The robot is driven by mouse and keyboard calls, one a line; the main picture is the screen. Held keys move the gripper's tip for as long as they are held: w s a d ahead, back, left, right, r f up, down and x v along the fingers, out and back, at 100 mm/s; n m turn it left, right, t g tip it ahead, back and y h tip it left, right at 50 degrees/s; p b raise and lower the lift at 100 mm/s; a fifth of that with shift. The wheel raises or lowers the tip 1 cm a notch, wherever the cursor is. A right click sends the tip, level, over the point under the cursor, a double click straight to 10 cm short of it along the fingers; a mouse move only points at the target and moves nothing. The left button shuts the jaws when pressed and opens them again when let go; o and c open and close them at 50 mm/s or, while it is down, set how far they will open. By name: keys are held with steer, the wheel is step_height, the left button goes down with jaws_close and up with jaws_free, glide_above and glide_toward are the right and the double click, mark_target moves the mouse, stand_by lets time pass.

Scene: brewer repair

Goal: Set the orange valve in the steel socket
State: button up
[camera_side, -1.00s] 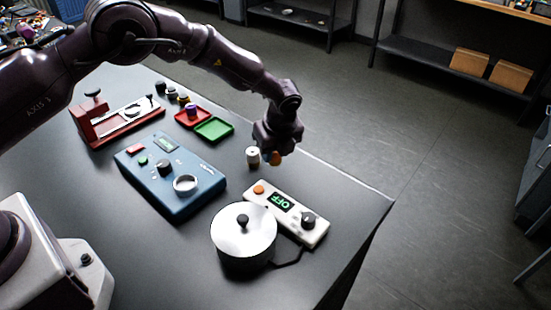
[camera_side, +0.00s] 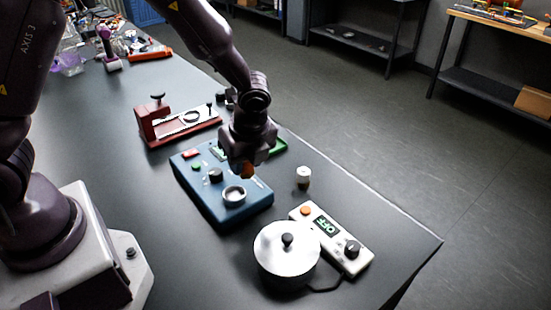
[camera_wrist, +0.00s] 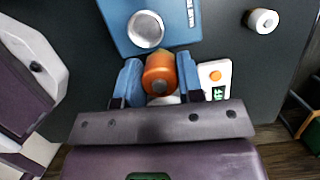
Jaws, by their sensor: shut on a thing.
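My gripper (camera_side: 246,168) is over the blue brewer unit (camera_side: 205,205), just behind the steel socket. It is shut on the orange valve (camera_side: 249,171), held above the unit's top. In the wrist view the valve (camera_wrist: 160,70) sits between the two blue fingers of my gripper (camera_wrist: 160,76). The steel socket (camera_side: 234,196) is a round ring on top of the unit, and its opening looks empty. In the wrist view the socket (camera_wrist: 145,30) is above and slightly left of the valve, apart from it. The valve's underside is hidden.
A lidded metal pot (camera_side: 286,262) and a white control box (camera_side: 330,241) reading OFF stand in front and to the right. A small white cylinder (camera_side: 303,178) stands right of the unit. A red fixture (camera_side: 160,125) stands behind, and a green tray (camera_side: 280,147) is partly hidden.

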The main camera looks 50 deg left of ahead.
steer(key=shift+s+a+f+n+g, duration=0.15)
steer(key=shift+s+a+f+n, duration=0.2)
steer(key=shift+s+a+n, duration=0.25)
steer(key=shift+s+a+f+n+g, duration=0.15)
steer(key=shift+s+a+f+n, duration=0.2)
steer(key=shift+s+a+n, duration=0.2)
steer(key=shift+w+f, duration=0.1)
steer(key=shift+f, duration=1.7)
steer(key=shift+f, duration=0.35)
steer(key=shift+f, duration=0.4)
steer(key=shift+f, duration=0.4)
steer(key=o, duration=1.5)
steer(key=shift+r, duration=0.1)
